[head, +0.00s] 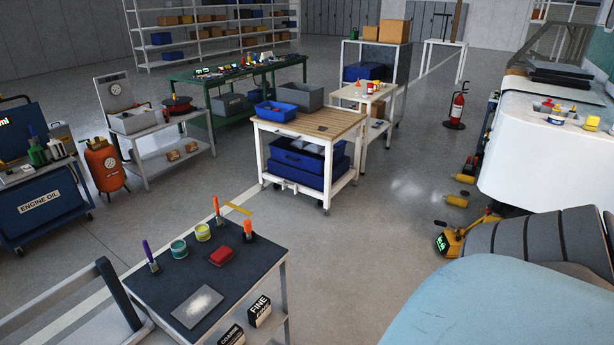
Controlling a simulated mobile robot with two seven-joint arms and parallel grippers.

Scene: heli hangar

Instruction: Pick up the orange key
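I cannot make out an orange key anywhere in the head view. Neither of my grippers shows in this view. The orange items I can see on the near dark-topped cart (150,287) are a slim upright orange-handled tool (217,209) and a shorter orange-handled tool (248,228). A wooden-topped cart (345,122) farther off has a small dark flat item (322,128) on its top, too small to identify. Small items on the green workbench (205,86) at the back are also too small to tell apart.
Open grey floor lies between the near cart and the wooden-topped cart. An orange tank (103,165) and a blue engine-oil cart (45,205) stand at left. A yellow device (462,238) and yellow cylinders (456,201) are on the floor at right. A pale blue surface (500,305) fills the lower right.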

